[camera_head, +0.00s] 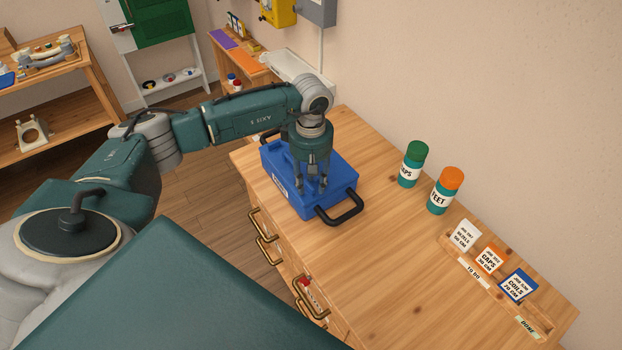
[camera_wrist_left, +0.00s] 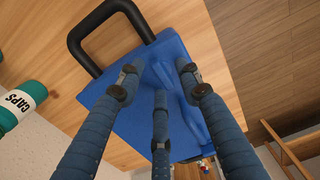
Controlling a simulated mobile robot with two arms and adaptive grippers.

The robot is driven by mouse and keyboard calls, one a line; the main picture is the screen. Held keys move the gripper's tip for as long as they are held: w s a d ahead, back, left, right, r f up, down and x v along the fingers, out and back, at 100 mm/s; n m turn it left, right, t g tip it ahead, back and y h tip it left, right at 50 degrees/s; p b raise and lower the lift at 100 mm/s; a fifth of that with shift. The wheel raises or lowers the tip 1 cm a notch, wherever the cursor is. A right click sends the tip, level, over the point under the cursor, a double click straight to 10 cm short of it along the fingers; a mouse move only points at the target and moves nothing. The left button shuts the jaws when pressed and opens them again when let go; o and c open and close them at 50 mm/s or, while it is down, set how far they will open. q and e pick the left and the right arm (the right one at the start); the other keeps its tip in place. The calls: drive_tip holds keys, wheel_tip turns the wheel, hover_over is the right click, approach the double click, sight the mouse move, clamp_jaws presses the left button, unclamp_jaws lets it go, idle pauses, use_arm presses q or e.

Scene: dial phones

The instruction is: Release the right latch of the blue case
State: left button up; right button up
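The blue case (camera_head: 275,172) lies flat on the wooden table. Its black handle (camera_head: 341,209) points toward the right front; it also shows in the left wrist view (camera_wrist_left: 78,38). My left gripper (camera_head: 312,184) reaches down over the handle end of the case. In the left wrist view its three fingers (camera_wrist_left: 160,85) are spread above the blue surface with nothing between them. A raised blue part (camera_wrist_left: 190,108) shows near the fingers. I cannot clearly make out the right latch, and the gripper hides part of the case. My right gripper is not in view.
A green-capped bottle (camera_head: 412,164) and an orange-capped bottle (camera_head: 445,190) stand right of the case. A rack (camera_head: 500,288) with several cards is at the table's right. Brass drawer handles (camera_head: 266,250) line the front. Tabletop between the case and the rack is clear.

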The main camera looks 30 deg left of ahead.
use_arm(q)
clamp_jaws()
drive_tip(key=n+b, duration=0.2)
drive_tip(key=shift+f+n, duration=0.15)
drive_tip(key=shift+n, duration=0.15)
drive_tip(key=n+b, duration=0.3)
drive_tip(key=n, duration=0.1)
drive_tip(key=shift+a+n, duration=0.1)
drive_tip(key=shift+n, duration=0.2)
drive_tip(key=n+b, duration=0.2)
drive_tip(key=n, duration=0.3)
drive_tip(key=shift+a+b, duration=0.1)
drive_tip(key=shift+b, duration=0.2)
drive_tip(key=n, duration=0.3)
drive_tip(key=n+b, duration=0.1)
drive_tip(key=n, duration=0.1)
drive_tip(key=shift+a+r+n, duration=0.1)
drive_tip(key=shift+r+n, duration=0.1)
drive_tip(key=shift+n, duration=0.2)
